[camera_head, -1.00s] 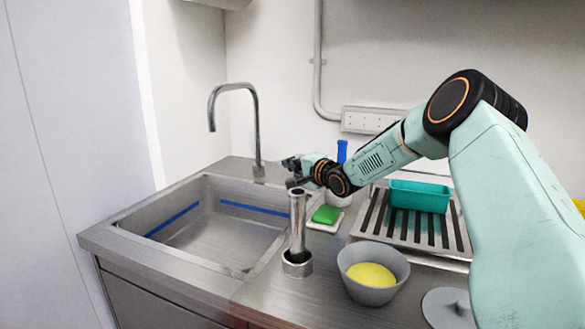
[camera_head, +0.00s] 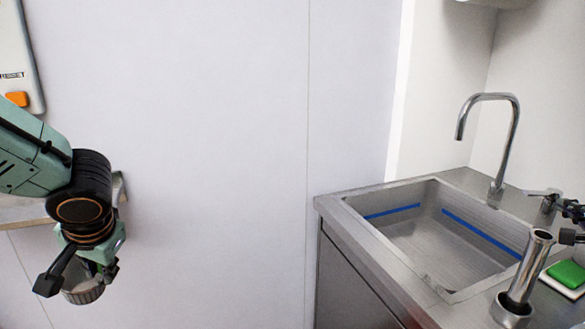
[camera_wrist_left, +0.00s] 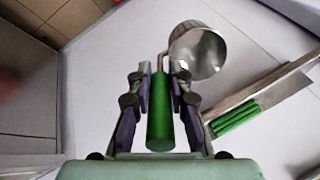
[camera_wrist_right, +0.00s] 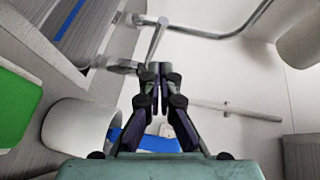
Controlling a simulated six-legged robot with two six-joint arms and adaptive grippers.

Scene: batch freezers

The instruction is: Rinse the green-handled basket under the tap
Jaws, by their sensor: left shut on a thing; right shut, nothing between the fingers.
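The basket (camera_head: 84,290) is a small metal cup with a green handle (camera_wrist_left: 160,112); its bowl shows in the left wrist view (camera_wrist_left: 198,52). My left gripper (camera_wrist_left: 160,85) is shut on the handle; in the head view it (camera_head: 92,262) holds the basket low at the far left, well away from the sink. The tap (camera_head: 514,130) is a curved chrome spout over the sink's back. The steel sink (camera_head: 395,262) stands at right. My right gripper (camera_wrist_right: 158,70) is shut and empty, close to a thin metal lever (camera_wrist_right: 155,42); I cannot tell whether they touch.
A metal pipe (camera_head: 524,272) stands upright on the sink's right front edge. A green sponge (camera_head: 567,273) lies on a white dish at the right edge. A blue stripe (camera_head: 480,236) runs along the basin wall. A pale wall (camera_head: 230,150) fills the space between left gripper and sink.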

